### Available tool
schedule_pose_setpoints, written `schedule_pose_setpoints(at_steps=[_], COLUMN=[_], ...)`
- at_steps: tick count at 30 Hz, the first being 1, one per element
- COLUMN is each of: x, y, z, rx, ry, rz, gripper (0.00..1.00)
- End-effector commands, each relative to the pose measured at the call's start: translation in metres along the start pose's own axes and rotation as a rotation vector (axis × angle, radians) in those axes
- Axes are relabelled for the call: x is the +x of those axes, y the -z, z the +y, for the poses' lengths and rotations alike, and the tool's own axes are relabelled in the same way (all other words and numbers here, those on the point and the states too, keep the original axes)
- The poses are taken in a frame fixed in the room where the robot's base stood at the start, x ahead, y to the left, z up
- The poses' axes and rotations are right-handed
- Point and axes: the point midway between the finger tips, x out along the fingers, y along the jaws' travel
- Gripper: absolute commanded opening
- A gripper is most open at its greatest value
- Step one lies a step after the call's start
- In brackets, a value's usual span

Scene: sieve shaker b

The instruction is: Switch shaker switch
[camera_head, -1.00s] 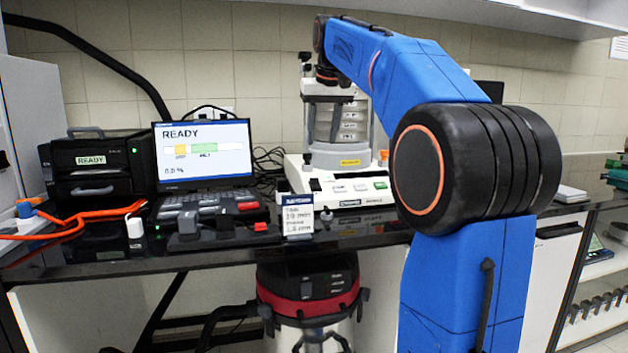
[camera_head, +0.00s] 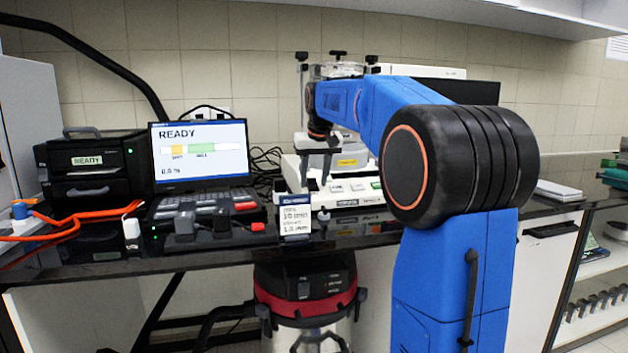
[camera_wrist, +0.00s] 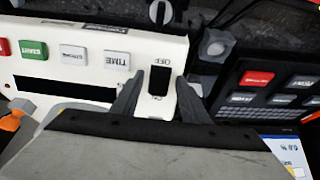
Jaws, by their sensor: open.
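The shaker switch (camera_wrist: 160,81) is a black rocker on the cream front panel of the sieve shaker (camera_wrist: 150,50), with OFF and ON lettering beside it, in the wrist view. My gripper (camera_wrist: 158,100) is open, with one dark finger on each side of the switch. I cannot tell whether the fingers touch the panel. In the head view my gripper (camera_head: 318,180) points down over the left end of the shaker base (camera_head: 345,168), and the switch is hard to make out there. The sieve stack behind is mostly hidden by my arm.
A laptop (camera_head: 201,150) reading READY and a control box with a red button (camera_head: 245,206) stand to the left. A small printed card (camera_head: 296,216) stands at the counter's front edge. In the wrist view a round knob (camera_wrist: 160,12) and START and TIME buttons (camera_wrist: 116,60) lie near the switch.

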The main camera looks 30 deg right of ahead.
Motion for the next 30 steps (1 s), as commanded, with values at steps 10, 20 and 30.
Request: schedule_pose_setpoints(at_steps=[10, 20, 30], x=[0.0038, 0.0036, 0.0037], y=[-0.0001, 0.0003, 0.0071], z=[0.0, 0.0, 0.0], rx=[0.0, 0.0, 0.0], ry=[0.0, 0.0, 0.0], rz=[0.0, -0.003, -0.156], gripper=[0.41, 0.0, 0.0])
